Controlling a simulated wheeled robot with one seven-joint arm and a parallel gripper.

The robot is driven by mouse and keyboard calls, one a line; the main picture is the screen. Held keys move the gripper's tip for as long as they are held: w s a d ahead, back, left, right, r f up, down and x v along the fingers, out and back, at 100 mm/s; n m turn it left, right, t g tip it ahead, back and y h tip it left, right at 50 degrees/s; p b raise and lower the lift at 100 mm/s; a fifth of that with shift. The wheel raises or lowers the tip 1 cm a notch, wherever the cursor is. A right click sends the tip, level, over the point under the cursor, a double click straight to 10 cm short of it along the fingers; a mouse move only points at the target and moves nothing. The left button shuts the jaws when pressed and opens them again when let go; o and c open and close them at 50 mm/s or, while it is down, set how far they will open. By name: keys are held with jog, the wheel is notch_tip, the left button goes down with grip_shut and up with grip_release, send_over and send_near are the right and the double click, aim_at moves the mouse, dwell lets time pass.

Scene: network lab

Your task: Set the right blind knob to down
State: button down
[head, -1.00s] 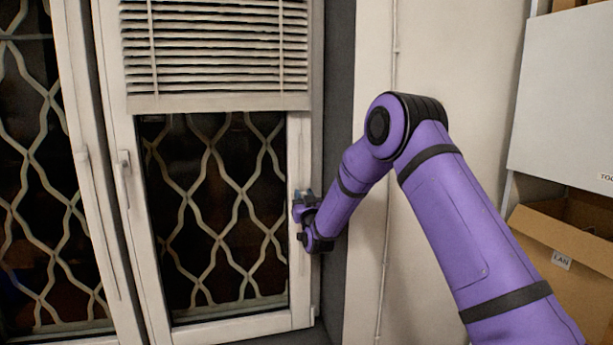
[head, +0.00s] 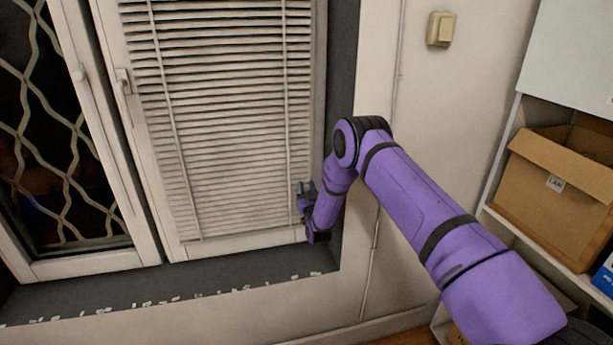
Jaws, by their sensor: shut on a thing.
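The right blind (head: 220,120) hangs lowered over the right window pane, its slats reaching close to the bottom of the frame. My gripper (head: 303,196) is at the lower right edge of the right window frame, beside the blind. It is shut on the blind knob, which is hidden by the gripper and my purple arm.
The left window (head: 60,150) has no lowered blind and shows a lattice behind its glass. A dark sill (head: 170,287) with small pale flecks runs below. A light switch (head: 441,29) is on the wall. A cardboard box (head: 555,190) marked LAN stands on a shelf at right.

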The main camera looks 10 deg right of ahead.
jog(key=shift+f, duration=0.55)
jog(key=c, duration=0.9)
grip_release()
jog(key=shift+f, duration=0.15)
jog(key=shift+o, duration=0.2)
jog(key=v, duration=1)
jog(key=shift+s, duration=0.35)
jog(key=shift+f, duration=0.1)
